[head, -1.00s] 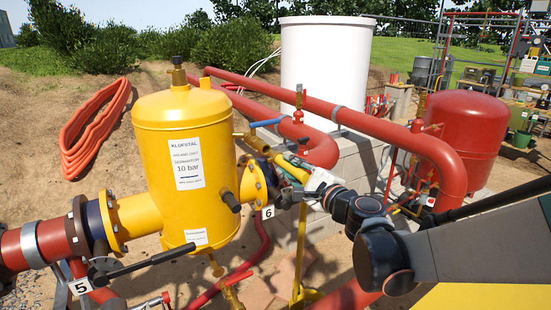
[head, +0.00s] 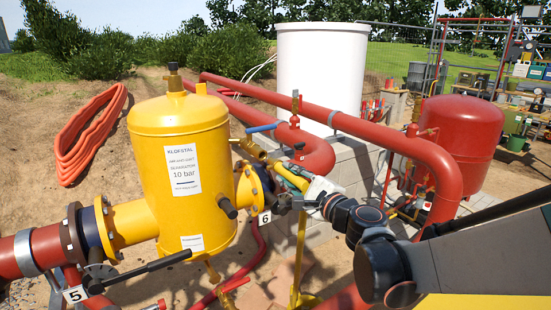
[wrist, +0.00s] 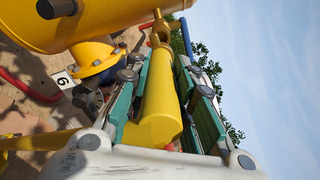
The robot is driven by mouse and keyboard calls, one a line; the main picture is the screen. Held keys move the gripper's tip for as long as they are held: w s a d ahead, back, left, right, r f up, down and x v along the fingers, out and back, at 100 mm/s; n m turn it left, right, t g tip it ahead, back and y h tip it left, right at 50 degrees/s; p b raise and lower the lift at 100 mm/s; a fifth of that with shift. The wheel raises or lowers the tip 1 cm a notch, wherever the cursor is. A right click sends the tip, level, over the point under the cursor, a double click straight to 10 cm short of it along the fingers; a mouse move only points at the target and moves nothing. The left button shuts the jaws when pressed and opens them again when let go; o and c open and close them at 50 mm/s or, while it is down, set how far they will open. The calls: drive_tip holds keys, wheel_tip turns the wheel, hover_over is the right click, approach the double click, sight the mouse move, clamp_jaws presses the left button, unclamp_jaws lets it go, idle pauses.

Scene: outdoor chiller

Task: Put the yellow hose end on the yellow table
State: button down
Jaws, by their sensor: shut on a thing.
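The yellow hose end (wrist: 160,105) is a yellow cylinder lying between my green-padded fingers in the wrist view. My gripper (wrist: 163,75) is shut on it. In the head view the yellow hose end (head: 289,176) shows partly behind my gripper (head: 293,173). Its far end lies in line with a brass valve fitting (head: 254,150) with a blue lever, also seen in the wrist view (wrist: 160,32). They seem to meet, but I cannot tell whether they are joined. I cannot make out a yellow table in either view.
A yellow separator tank (head: 182,215) stands close left of my gripper, with a flange (head: 250,192) beside it. A thick red pipe (head: 390,136) runs behind. A yellow stand (head: 299,262) is below. A red tank (head: 460,145) is at the right. Coiled red hose (head: 84,145) lies on open ground.

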drive_tip(key=w+d+f+m+t+h+b, duration=0.1)
drive_tip(key=w+d+f+m+h+b, duration=0.2)
drive_tip(key=d+f, duration=0.6)
drive_tip(key=w+d+f+m+t+h+b, duration=0.2)
drive_tip(key=d+f+h+b, duration=0.3)
drive_tip(key=d+f, duration=0.4)
drive_tip(key=shift+w+f+m+h, duration=0.7)
drive_tip(key=shift+w+m+h, duration=0.1)
drive_tip(key=shift+w+h, duration=0.1)
drive_tip(key=shift+d, duration=0.15)
